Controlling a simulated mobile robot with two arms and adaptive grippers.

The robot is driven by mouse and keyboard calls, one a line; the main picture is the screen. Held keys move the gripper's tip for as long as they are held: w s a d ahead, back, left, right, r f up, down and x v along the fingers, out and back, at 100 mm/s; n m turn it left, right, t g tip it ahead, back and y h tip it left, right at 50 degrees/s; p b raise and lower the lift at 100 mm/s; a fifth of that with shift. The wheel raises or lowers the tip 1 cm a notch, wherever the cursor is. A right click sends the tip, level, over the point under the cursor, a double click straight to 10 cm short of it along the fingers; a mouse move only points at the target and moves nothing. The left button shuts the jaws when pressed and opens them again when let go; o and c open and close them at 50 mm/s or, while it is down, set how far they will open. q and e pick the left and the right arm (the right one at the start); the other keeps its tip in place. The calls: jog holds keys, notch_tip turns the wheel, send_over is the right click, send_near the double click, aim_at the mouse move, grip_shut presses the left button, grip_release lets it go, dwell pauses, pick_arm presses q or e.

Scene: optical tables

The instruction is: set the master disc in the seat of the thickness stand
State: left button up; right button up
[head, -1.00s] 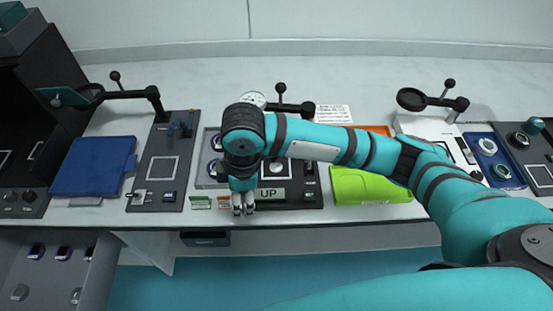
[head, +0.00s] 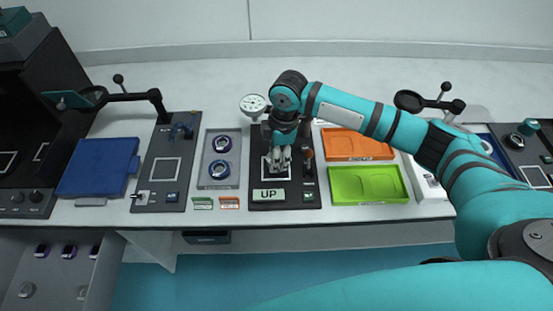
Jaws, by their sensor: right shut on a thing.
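The thickness stand (head: 296,198) is a dark base on the bench with a white square outline around its seat, a dial gauge (head: 253,105) at the back and an "UP" label on its front. My right gripper (head: 278,167) points down over the square and is shut. The master disc is not clear between the fingers; the fingers and wrist hide it and most of the seat, so I cannot tell whether it touches the seat. My left gripper is not in view.
A grey tray (head: 218,184) with two dark-rimmed rings stands left of the stand. Orange (head: 358,145) and green (head: 368,185) trays lie to its right. A blue folder-like pad (head: 97,167) and a magnifier arm stand further left. Small label cards line the front edge.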

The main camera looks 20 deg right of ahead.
jog(key=shift+f, duration=1.35)
jog(key=shift+f, duration=0.1)
jog(key=o, duration=1.4)
jog(key=shift+s, duration=0.1)
jog(key=shift+c, duration=0.2)
notch_tip(320, 180, up, 12)
jog(key=d+b, duration=0.1)
jog(key=shift+d, duration=0.2)
